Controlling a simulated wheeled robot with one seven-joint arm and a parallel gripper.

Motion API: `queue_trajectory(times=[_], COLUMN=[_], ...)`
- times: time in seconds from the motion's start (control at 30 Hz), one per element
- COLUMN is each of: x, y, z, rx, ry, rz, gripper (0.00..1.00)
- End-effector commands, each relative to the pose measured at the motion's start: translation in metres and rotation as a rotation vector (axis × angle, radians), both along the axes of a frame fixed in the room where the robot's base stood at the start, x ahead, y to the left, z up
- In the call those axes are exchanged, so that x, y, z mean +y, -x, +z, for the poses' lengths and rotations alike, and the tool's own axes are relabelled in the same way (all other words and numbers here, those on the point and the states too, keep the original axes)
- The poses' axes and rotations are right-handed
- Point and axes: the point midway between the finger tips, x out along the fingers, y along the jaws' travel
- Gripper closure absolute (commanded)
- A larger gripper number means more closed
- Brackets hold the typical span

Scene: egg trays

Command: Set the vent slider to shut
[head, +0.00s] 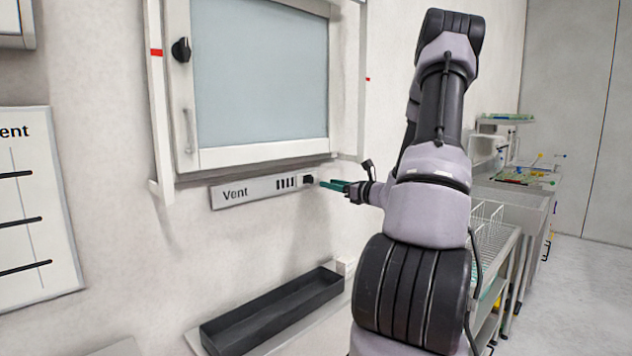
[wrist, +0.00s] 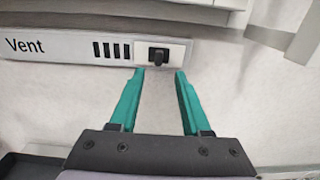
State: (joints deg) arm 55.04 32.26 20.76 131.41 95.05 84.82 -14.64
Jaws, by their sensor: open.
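The vent panel (head: 235,194) is a grey strip labelled "Vent" on the wall under a cabinet; it also shows in the wrist view (wrist: 72,48). Several dark upright slots (wrist: 112,50) show between the label and the slider. The slider's black knob (wrist: 158,54) sits on a white plate at the panel's right; it also shows in the head view (head: 308,180). My gripper (wrist: 160,73) has green fingers, open and empty. In the wrist view its tips are just below the knob, one to each side. Contact cannot be told; the tips look apart from it.
A cabinet with a pale blue-grey door (head: 262,75) and a black dial (head: 181,50) is above the panel. A long black tray (head: 272,312) lies on a ledge below. A wall chart (head: 30,215) hangs at left. A wire rack (head: 487,225) stands behind my arm at right.

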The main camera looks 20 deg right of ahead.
Motion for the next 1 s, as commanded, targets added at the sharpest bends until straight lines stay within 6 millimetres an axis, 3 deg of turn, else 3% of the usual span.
queue_trajectory(times=[0.1, 0.33, 0.5, 0.77, 0.8, 0.9, 0.93, 1.0], x=[0.01, 0.022, 0.026, 0.026, 0.026, 0.026, 0.026, 0.026], y=[-0.023, -0.057, -0.068, -0.07, -0.07, -0.069, -0.069, -0.069], z=[0.0, 0.0, 0.0, 0.0, 0.0, 0.0, 0.0, 0.0], rx=[0.0, -0.001, 0.001, 0.001, 0.001, 0.001, 0.001, 0.001], ry=[0.0, 0.002, 0.001, 0.001, 0.001, 0.001, 0.001, 0.001], rz=[0.004, 0.004, 0.003, 0.003, 0.003, 0.003, 0.003, 0.003], gripper=[0.53, 0.53, 0.53, 0.53, 0.56, 0.95, 1.0, 1.0])
